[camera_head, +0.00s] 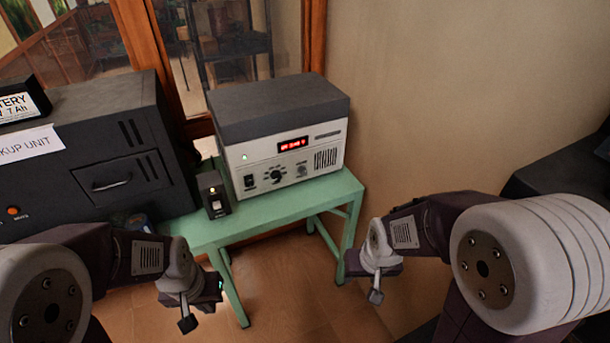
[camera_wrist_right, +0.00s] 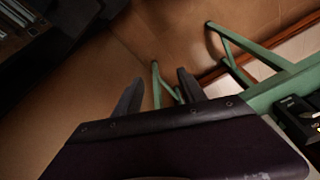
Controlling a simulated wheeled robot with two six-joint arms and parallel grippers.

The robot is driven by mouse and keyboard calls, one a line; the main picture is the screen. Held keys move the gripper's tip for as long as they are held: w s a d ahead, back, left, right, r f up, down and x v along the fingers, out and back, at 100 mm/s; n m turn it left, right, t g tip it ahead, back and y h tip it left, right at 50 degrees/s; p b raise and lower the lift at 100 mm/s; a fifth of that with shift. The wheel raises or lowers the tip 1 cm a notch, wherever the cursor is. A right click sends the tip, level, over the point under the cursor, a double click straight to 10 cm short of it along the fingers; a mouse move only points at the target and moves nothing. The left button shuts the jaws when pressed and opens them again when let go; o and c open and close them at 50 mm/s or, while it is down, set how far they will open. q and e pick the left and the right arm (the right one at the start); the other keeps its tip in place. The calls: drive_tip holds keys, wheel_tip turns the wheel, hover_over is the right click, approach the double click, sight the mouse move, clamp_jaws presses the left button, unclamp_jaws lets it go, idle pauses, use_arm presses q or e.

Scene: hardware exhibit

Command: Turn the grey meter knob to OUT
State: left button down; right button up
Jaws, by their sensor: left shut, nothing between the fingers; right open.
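A white and grey power unit (camera_head: 282,140) stands on a green table. Its front has a dark knob (camera_head: 275,176) at lower middle, a grey knob (camera_head: 302,171) to the right of it, a red lit display (camera_head: 293,144) and a switch (camera_head: 250,181) at the left. The labels are too small to read, so the grey knob's setting cannot be told. My left gripper (camera_head: 187,322) is shut and empty, low in front of the table's left part. My right gripper (camera_head: 376,296) is open and empty, right of the table; its fingers show in the right wrist view (camera_wrist_right: 160,95). Both are apart from the unit.
A small black box (camera_head: 213,194) with a light sits left of the unit on the green table (camera_head: 290,205). A large dark cabinet (camera_head: 95,150) with a paper sign stands at the left. A wall is behind at the right. The floor before the table is clear.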

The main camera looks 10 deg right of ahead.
sight(304, 174)
drive_tip(key=w+a+r+t+y+b, duration=0.1)
drive_tip(key=w+r+t+b, duration=0.25)
drive_tip(key=w, duration=0.55)
drive_tip(key=w+a+r+t+y+b, duration=0.1)
drive_tip(key=w+r+t+b, duration=0.3)
drive_tip(key=w, duration=0.5)
drive_tip(key=w+a+r+t+b, duration=0.1)
drive_tip(key=w+r+t+b, duration=0.1)
drive_tip(key=w+t, duration=0.5)
drive_tip(key=w+a+f+y+b, duration=0.1)
drive_tip(key=w+f+y+b, duration=0.1)
drive_tip(key=w+f+b, duration=0.5)
drive_tip(key=w+a+f+y+b, duration=0.1)
drive_tip(key=w+a+f+b, duration=0.15)
drive_tip(key=f+b, duration=0.75)
drive_tip(key=shift+n, duration=0.4)
drive_tip(key=x, duration=0.3)
drive_tip(key=r+b+x, duration=0.1)
drive_tip(key=x, duration=0.2)
drive_tip(key=d+x, duration=0.1)
drive_tip(key=x, duration=0.2)
drive_tip(key=shift+w+a+r, duration=0.1)
drive_tip(key=shift+w+r, duration=0.1)
drive_tip(key=shift+r, duration=0.05)
clamp_jaws()
